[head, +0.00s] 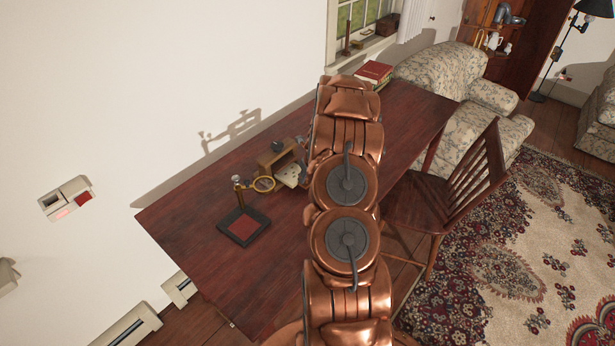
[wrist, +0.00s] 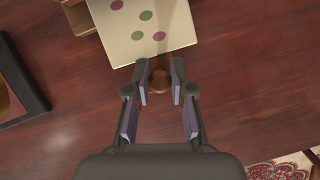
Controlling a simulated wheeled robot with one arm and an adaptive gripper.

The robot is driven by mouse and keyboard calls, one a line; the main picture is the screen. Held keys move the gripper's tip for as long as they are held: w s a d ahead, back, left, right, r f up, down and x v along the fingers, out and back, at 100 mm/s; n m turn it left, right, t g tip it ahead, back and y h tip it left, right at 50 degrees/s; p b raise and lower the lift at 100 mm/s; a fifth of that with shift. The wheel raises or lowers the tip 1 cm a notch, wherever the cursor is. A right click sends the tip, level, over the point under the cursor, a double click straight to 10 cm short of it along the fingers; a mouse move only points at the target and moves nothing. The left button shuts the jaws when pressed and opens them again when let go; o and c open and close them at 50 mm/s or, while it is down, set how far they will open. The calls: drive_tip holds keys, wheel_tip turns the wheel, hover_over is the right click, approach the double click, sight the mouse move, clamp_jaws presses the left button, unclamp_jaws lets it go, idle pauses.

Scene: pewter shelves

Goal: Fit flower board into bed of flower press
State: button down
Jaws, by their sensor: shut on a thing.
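The flower board (wrist: 175,22) is a cream panel with green and purple dots at the top of the wrist view. A brown wooden knob (wrist: 160,78) shows at its near edge. My gripper (wrist: 160,84) is shut on the board by this knob. The board also shows in the head view (head: 291,174), just left of my arm. A wooden box-like frame, apparently the flower press (head: 272,159), stands right behind the board; part of it shows at top left in the wrist view (wrist: 78,18). The bed's inside and my gripper in the head view are hidden.
A magnifier stand on a black base with a red pad (head: 243,228) stands left of the press; its ring (head: 263,184) reaches close to the board. Red books (head: 374,72) lie at the far end. The near tabletop (head: 265,285) is clear. A chair (head: 440,195) stands right.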

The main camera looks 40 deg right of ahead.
sight(291, 172)
drive_tip(key=shift+w+a+p, duration=0.1)
drive_tip(key=shift+w+p, duration=0.25)
drive_tip(key=shift+w, duration=0.15)
drive_tip(key=shift+w+p, duration=0.4)
drive_tip(key=shift+w, duration=0.7)
drive_tip(key=shift+w+a, duration=0.15)
drive_tip(key=shift+w, duration=0.7)
drive_tip(key=shift+w+a, duration=0.1)
drive_tip(key=shift+w, duration=0.75)
drive_tip(key=shift+f, duration=0.15)
drive_tip(key=c, duration=0.9)
unclamp_jaws()
drive_tip(key=shift+v, duration=6)
